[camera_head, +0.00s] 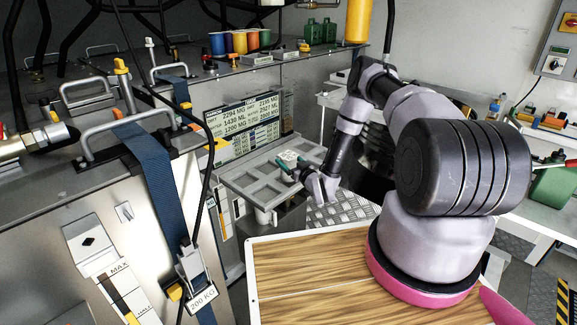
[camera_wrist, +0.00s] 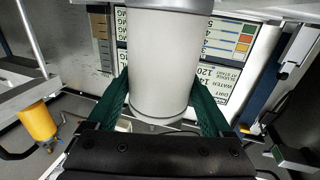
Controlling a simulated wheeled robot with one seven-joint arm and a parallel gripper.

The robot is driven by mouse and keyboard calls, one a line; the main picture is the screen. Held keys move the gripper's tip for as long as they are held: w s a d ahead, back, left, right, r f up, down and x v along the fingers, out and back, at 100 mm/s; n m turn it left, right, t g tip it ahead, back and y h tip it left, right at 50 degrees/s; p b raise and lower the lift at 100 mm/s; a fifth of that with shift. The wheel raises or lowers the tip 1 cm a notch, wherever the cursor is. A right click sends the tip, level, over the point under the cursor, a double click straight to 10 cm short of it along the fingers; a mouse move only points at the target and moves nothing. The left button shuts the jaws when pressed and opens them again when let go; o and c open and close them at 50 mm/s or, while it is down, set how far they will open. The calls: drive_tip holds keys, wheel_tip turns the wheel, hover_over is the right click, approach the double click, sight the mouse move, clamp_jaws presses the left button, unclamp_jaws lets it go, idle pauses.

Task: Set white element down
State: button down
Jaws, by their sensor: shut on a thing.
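The white element (camera_wrist: 160,65) is a large pale cylinder with a darker rim at its lower end in the wrist view. It sits between the two green fingers of my gripper (camera_wrist: 160,102), which is shut on it. Its upper end runs out of the picture. In the head view my gripper (camera_head: 289,161) is a small teal patch over the far side of a grey tray (camera_head: 235,181) with square recesses. I cannot make out the element there, nor tell whether it touches the tray.
A text panel (camera_head: 242,122) stands behind the tray. A wood-topped surface (camera_head: 310,268) lies in front of it. A metal tank with a blue strap (camera_head: 158,185) fills the left. Colored spools (camera_head: 239,41) and green canisters (camera_head: 319,31) stand on the back shelf.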

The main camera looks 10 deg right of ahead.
drive_tip(key=shift+f, duration=0.8)
drive_tip(key=shift+f, duration=0.1)
unclamp_jaws()
drive_tip(key=shift+f, duration=0.1)
drive_tip(key=v, duration=1.2)
